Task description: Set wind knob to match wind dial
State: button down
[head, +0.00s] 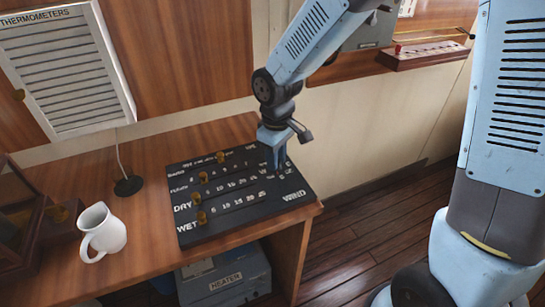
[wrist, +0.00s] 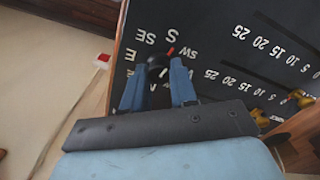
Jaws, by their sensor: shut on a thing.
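A black board (head: 232,222) with white labels and sliders lies on the wooden desk. Its wind section, marked WIND, is at the right end. My gripper (head: 273,158) points down over that section and hides the knob in the head view. In the wrist view, my gripper (wrist: 157,76) is shut on the dark wind knob (wrist: 157,62), one blue finger on each side. A red mark shows at the knob's edge, between the letters S and SW. SE and E are also legible; other letters are partly hidden. I cannot identify a wind dial in either view.
Brass slider knobs (head: 201,217) stand on the board's left part. A thermometers panel (head: 66,70) is at the back. A heater (head: 223,278) sits below the desk.

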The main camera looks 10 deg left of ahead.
jog(key=m, duration=0.5)
jog(key=shift+s+f+m, duration=0.1)
jog(key=shift+s+m, duration=0.1)
jog(key=shift+m, duration=0.1)
dwell(0.5)
jog(key=c, duration=0.9)
grip_release()
jog(key=shift+w, duration=0.1)
jog(key=shift+r, duration=0.2)
jog(key=shift+w+r, duration=0.1)
jog(key=shift+r, duration=0.2)
notch_tip(320, 180, up, 13)
jog(key=shift+f, duration=0.1)
